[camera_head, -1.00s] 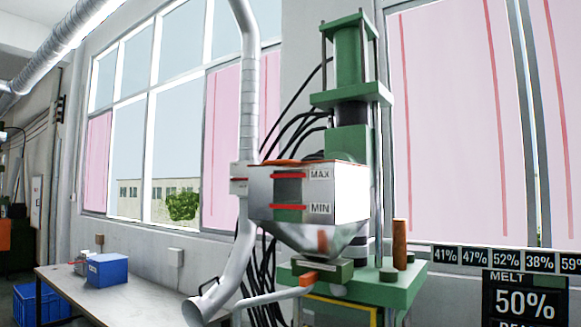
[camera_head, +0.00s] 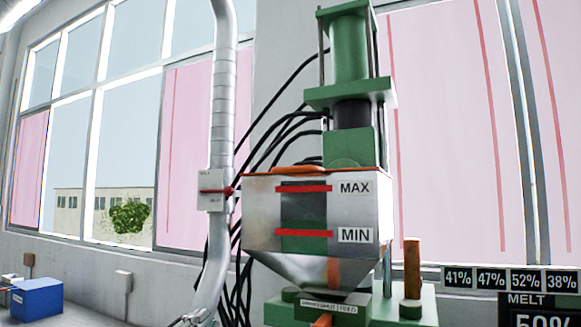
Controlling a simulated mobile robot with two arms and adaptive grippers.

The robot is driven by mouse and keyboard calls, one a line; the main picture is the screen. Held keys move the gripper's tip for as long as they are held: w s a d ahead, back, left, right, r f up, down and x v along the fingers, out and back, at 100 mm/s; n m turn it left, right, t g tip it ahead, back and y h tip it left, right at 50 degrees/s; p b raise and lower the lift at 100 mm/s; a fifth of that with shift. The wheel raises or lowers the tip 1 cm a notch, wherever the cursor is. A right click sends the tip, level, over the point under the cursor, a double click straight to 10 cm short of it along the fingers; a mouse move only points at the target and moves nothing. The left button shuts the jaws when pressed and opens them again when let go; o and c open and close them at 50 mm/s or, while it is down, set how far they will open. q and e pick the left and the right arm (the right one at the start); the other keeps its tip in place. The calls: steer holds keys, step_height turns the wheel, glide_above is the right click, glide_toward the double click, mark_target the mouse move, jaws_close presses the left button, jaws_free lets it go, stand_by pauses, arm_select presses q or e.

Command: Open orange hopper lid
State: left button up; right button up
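The hopper (camera_head: 262,215) is a metal box with a funnel below, at the middle of the head view. Red MAX and MIN marks flank a dark window on its front. The orange lid (camera_head: 290,172) shows as a thin edge-on strip along the hopper's top and looks shut. A small grey tip, which seems to be my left gripper (camera_head: 195,318), just enters at the bottom edge, left of and well below the lid. Most of it is cut off, so I cannot tell its opening. My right gripper is not in view.
A silver pipe (camera_head: 222,115) rises left of the hopper, with a white switch box (camera_head: 212,190) and red knob. A green press (camera_head: 350,60) with black cables stands behind. An orange-brown post (camera_head: 412,265) stands at right. A blue box (camera_head: 37,298) is at far left.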

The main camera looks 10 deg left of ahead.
arm_select(q)
steer(key=s+d+r+m+g+h, duration=0.1)
steer(key=s+r+m+g+h, duration=0.2)
steer(key=r+m+g+h, duration=0.4)
steer(key=s+d+r+m+g+h, duration=0.1)
steer(key=s+r+m+g+h, duration=0.15)
steer(key=r+m+h, duration=0.5)
steer(key=m+g+y, duration=0.2)
steer(key=m+g, duration=0.6)
steer(key=m, duration=0.1)
glide_toward(288, 170)
steer(key=shift+h, duration=0.25)
steer(key=p+x, duration=0.2)
steer(key=x, duration=0.1)
steer(key=p+x, duration=0.2)
steer(key=x, duration=0.1)
steer(key=p+x, duration=0.3)
steer(key=shift+w+d, duration=0.1)
steer(key=shift+w, duration=0.25)
steer(key=shift+d+r, duration=0.2)
steer(key=shift+d, duration=0.25)
jaws_close()
